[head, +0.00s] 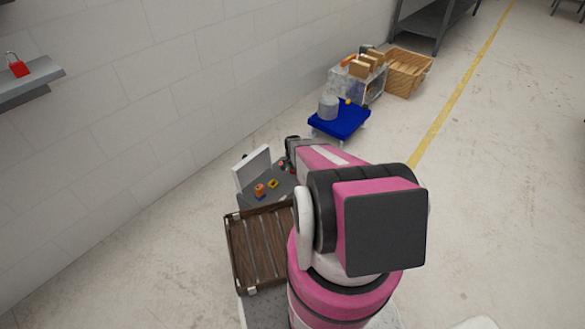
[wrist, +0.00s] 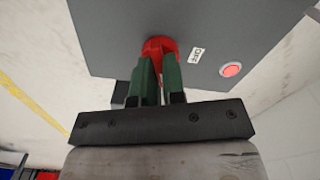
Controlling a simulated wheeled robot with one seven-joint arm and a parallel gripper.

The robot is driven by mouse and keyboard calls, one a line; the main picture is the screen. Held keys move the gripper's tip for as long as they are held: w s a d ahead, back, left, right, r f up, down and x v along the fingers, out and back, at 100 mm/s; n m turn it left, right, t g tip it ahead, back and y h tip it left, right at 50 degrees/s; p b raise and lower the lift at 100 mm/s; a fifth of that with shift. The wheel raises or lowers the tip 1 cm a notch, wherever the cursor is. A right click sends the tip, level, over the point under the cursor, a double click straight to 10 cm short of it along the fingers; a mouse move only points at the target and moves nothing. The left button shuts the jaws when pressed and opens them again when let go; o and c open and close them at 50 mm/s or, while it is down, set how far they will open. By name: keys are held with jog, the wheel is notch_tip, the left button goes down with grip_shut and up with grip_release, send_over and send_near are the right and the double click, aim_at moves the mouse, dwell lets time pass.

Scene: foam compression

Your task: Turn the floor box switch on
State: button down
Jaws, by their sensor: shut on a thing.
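In the wrist view, the floor box shows as a dark grey panel (wrist: 110,35). It carries a red switch knob (wrist: 161,43), a white label reading "OFF" (wrist: 196,55) and a round red button or lamp (wrist: 231,69). The green fingers of my gripper (wrist: 158,62) are closed on the red knob, one on each side, and cover part of it. In the head view, my pink and black arm hides most of the gripper. A grey box (head: 253,197) with a white upright panel is beside the arm's end; I cannot tell whether it is the same box.
A brown slatted wooden crate (head: 238,262) stands near my base. A blue cart (head: 341,121) holding a grey container and a wooden crate (head: 408,72) stand farther back. A wall (head: 150,80) runs along the left. The floor at right is clear around a yellow line (head: 455,88).

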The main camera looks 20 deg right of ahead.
jog(key=shift+m, duration=2.1)
jog(key=c, duration=1.2)
grip_release()
notch_tip(320, 180, up, 11)
jog(key=s+a+r+n, duration=0.3)
jog(key=s+a+r, duration=0.1)
jog(key=s+r, duration=0.4)
jog(key=s+a+r+n, duration=0.4)
jog(key=s+r, duration=0.4)
jog(key=r, duration=0.2)
jog(key=s+a+r+n, duration=0.4)
jog(key=s+a+r, duration=0.2)
jog(key=s+r, duration=0.2)
jog(key=shift+s+r, duration=0.15)
jog(key=shift+r, duration=0.75)
